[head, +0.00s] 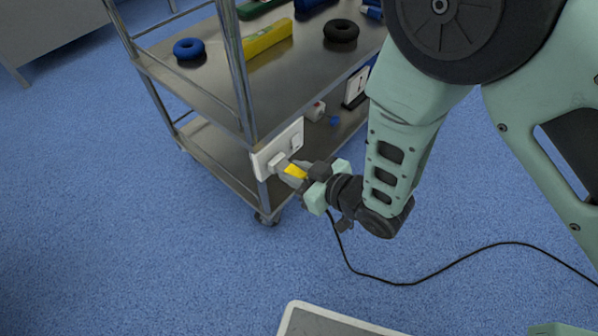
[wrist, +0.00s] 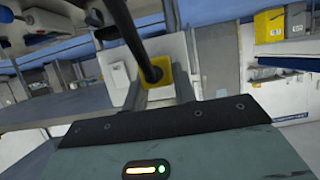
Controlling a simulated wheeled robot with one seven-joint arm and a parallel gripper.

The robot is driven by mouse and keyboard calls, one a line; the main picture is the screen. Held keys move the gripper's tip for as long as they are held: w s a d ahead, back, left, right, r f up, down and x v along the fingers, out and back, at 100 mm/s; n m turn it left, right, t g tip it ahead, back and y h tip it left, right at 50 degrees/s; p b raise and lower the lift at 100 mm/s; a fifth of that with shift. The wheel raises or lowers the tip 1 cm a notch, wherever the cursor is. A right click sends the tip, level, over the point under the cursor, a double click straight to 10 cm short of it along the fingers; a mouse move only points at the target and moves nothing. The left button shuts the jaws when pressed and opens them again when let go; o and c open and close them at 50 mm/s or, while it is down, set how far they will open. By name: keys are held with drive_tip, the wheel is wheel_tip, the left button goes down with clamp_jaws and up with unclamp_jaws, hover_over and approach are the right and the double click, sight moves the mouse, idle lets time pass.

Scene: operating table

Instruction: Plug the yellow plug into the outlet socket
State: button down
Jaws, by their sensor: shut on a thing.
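A white outlet plate (head: 261,163) is mounted on the front corner post of the metal cart. It also shows in the wrist view (wrist: 205,72), behind the plug. My gripper (head: 291,171) is shut on the yellow plug (head: 297,172), right in front of the plate's lower left part. In the wrist view the yellow plug (wrist: 184,76) sits between the fingers, with its black cable (wrist: 140,45) running up toward the camera. The plug's front end is hidden, so I cannot tell whether it touches or enters the socket.
The cart's upper shelf (head: 215,85) holds a blue ring (head: 187,48), a yellow block (head: 267,38) and a black ring (head: 341,31). The black cable (head: 400,284) trails right over the blue floor. A pale-edged flat panel (head: 340,326) is at the bottom.

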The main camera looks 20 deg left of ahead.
drive_tip(key=shift+w+a, duration=0.1)
drive_tip(key=shift+a, duration=0.15)
drive_tip(key=c, duration=1.1)
unclamp_jaws()
drive_tip(key=shift+o, duration=0.2)
drive_tip(key=p+v, duration=0.7)
drive_tip(key=v, duration=1)
drive_tip(key=shift+d+p, duration=0.15)
drive_tip(key=shift+p, duration=0.25)
